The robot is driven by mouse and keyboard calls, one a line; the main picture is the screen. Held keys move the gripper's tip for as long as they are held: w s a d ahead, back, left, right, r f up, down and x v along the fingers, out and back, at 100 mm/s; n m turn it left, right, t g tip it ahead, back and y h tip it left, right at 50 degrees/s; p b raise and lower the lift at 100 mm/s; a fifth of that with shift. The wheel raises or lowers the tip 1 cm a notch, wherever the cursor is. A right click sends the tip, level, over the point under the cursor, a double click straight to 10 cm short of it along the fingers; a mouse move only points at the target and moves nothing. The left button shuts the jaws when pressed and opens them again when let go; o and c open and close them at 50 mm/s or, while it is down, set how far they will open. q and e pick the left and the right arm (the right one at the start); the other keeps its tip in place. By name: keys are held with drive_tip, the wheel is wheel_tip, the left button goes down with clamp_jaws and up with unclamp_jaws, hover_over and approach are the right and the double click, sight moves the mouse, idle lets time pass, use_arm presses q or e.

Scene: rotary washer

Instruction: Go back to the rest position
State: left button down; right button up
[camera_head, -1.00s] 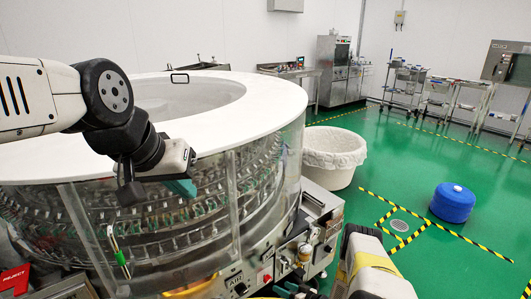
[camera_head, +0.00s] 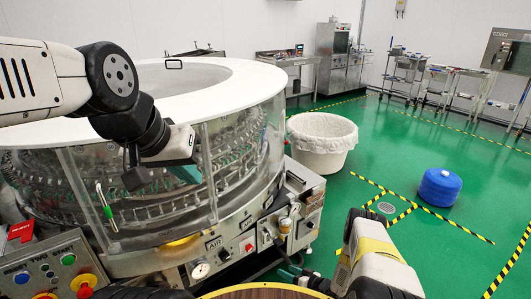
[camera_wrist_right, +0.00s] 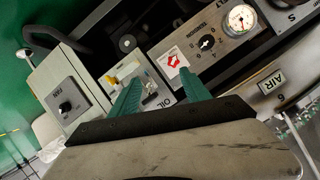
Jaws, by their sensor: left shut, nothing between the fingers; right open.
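My left gripper (camera_head: 188,172) is in the head view, in front of the washer's clear side wall. Its teal fingers are small and partly hidden by its body, and they hold nothing visible. My right gripper (camera_head: 290,273) is low in the head view, beside the washer's front controls. In the right wrist view its two teal fingers (camera_wrist_right: 160,92) are spread apart with nothing between them, over the control panel. The rotary washer (camera_head: 245,88) is a large white-rimmed drum with clear walls. No marked rest position shows.
The washer's control boxes (camera_head: 305,205) stand close to my right gripper. A button panel (camera_head: 45,270) with a red sign is at lower left. A white lined tub (camera_head: 322,140) and a blue drum (camera_head: 440,187) stand on the green floor. Floor at right is open.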

drive_tip(key=w+d+r+h, duration=0.3)
drive_tip(key=w+d+r, duration=0.2)
drive_tip(key=w+r, duration=0.4)
drive_tip(key=w+d+r+h, duration=0.2)
drive_tip(key=w+d+r, duration=0.4)
drive_tip(key=r, duration=0.5)
wheel_tip(320, 180, up, 25)
drive_tip(key=w+d+m+h, duration=0.2)
drive_tip(key=d+h, duration=0.1)
drive_tip(key=h, duration=0.1)
drive_tip(key=s+a+r+m+g, duration=0.1)
drive_tip(key=s+a+r+g, duration=0.15)
drive_tip(key=s+r, duration=1.7)
drive_tip(key=s+a+r, duration=0.1)
drive_tip(key=s+a, duration=0.2)
drive_tip(key=s, duration=0.9)
drive_tip(key=s+a+r+g+y, duration=0.1)
drive_tip(key=s+a, duration=0.3)
drive_tip(key=s, duration=0.8)
drive_tip(key=shift+a+r, duration=0.15)
drive_tip(key=shift+r, duration=0.65)
